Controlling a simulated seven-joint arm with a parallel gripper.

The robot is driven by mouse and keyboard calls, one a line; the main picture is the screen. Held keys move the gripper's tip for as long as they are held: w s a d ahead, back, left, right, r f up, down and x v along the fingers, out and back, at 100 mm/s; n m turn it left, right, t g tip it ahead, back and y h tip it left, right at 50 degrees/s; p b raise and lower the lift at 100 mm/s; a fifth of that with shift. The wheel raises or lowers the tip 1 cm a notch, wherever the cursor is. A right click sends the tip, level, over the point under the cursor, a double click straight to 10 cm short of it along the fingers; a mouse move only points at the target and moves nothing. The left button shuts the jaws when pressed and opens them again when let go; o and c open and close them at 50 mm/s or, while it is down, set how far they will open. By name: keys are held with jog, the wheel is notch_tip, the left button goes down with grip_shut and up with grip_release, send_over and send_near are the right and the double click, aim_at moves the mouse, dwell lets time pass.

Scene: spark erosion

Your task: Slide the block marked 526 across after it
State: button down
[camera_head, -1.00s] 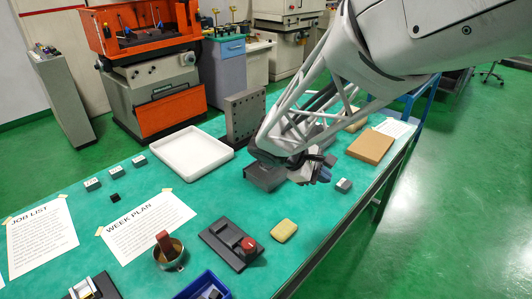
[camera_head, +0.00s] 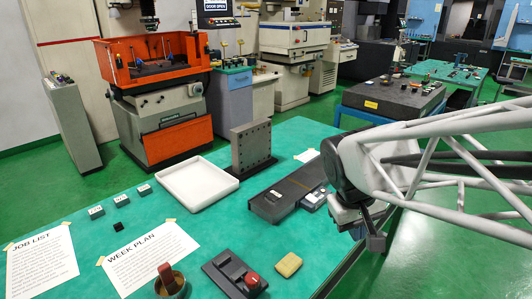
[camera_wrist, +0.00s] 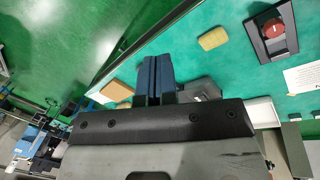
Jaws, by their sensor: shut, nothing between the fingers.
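Three small grey blocks with white labels stand in a slanting row at the left of the green bench in the head view: a near one (camera_head: 97,211), a middle one (camera_head: 126,199) and a far one (camera_head: 145,189). Their numbers are too small to read, so I cannot tell which is 526. My gripper (camera_head: 374,243) hangs at the bench's right edge, far from this row. In the wrist view its blue-padded fingers (camera_wrist: 152,80) are together and empty. The lone grey block seen earlier near the gripper is not clearly visible now.
A white tray (camera_head: 165,184), an upright drilled plate (camera_head: 250,148) and a long dark bar (camera_head: 275,205) occupy the bench. A yellow sponge (camera_head: 288,265) and a red-knobbed fixture (camera_head: 228,270) lie nearer. A brown box (camera_wrist: 118,90) shows in the wrist view.

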jog(key=w+a+m+y, duration=0.3)
jog(key=w+m, duration=0.4)
jog(key=w, duration=1.7)
jog(key=w+a+f+m, duration=0.1)
jog(key=w+f, duration=0.6)
jog(key=w, duration=0.2)
jog(key=w+a+f+m+g, duration=0.1)
jog(key=w+f, duration=0.6)
jog(key=w, duration=0.2)
jog(key=w+a+f+m+g, duration=0.1)
jog(key=w+f+m, duration=0.1)
jog(key=w+f, duration=0.6)
jog(key=shift+w+a+y, duration=0.25)
jog(key=shift+w+y, duration=0.15)
jog(key=shift+w, duration=0.4)
